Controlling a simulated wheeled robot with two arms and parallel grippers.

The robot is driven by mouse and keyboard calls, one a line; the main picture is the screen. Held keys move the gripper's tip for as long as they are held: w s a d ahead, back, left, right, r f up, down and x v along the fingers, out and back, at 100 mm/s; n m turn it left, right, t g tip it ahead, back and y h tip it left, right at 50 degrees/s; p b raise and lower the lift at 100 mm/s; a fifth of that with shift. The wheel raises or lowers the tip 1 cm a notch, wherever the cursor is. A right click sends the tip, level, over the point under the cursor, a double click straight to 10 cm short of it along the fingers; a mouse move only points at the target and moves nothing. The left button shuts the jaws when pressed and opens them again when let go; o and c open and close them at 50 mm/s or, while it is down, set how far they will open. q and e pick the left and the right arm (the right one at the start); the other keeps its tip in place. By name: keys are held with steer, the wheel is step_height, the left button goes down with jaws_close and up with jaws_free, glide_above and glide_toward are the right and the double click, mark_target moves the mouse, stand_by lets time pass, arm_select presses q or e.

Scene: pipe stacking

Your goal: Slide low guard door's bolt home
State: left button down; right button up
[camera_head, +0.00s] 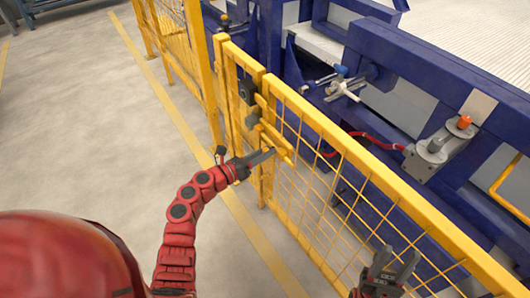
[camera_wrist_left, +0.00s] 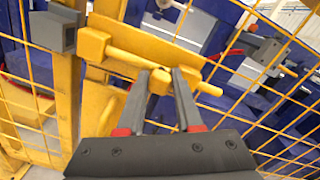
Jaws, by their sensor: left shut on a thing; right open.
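The low guard door (camera_head: 330,165) is a yellow mesh panel, standing close to the yellow post (camera_head: 228,100). Its bolt (camera_wrist_left: 130,59) is a yellow rod in a yellow bracket (camera_wrist_left: 93,45), also seen in the head view (camera_head: 277,143). In the left wrist view, the rod's right end sticks out past my fingers. No rod shows between bracket and dark grey keeper block (camera_wrist_left: 53,32) on the post side. My left gripper (camera_head: 268,155) is shut on the bolt's short handle (camera_wrist_left: 160,80). My right gripper (camera_head: 395,262) is open and empty, near the lower right of the fence.
Blue machinery (camera_head: 400,75) stands behind the fence, with a silver clamp (camera_head: 345,88) and a grey unit with an orange knob (camera_head: 440,145). A red hose (camera_head: 370,138) runs there. The floor (camera_head: 90,110) left of the fence is clear, with a yellow line.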

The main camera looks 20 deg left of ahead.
mark_target(263, 136)
stand_by(0.4)
arm_select(q)
steer(key=w+a+f+b, duration=0.1)
steer(key=b, duration=0.2)
steer(key=w+a+b, duration=0.1)
steer(key=b, duration=0.1)
steer(key=w+a+b, duration=0.1)
steer(key=a+b, duration=0.1)
steer(key=shift+w+r, duration=0.1)
steer(key=shift+r, duration=0.05)
steer(key=shift+w+a+r, duration=0.25)
steer(key=shift+a+r, duration=0.2)
steer(key=c, duration=0.8)
jaws_free()
steer(key=shift+o, duration=1.1)
steer(key=shift+w+f, duration=0.1)
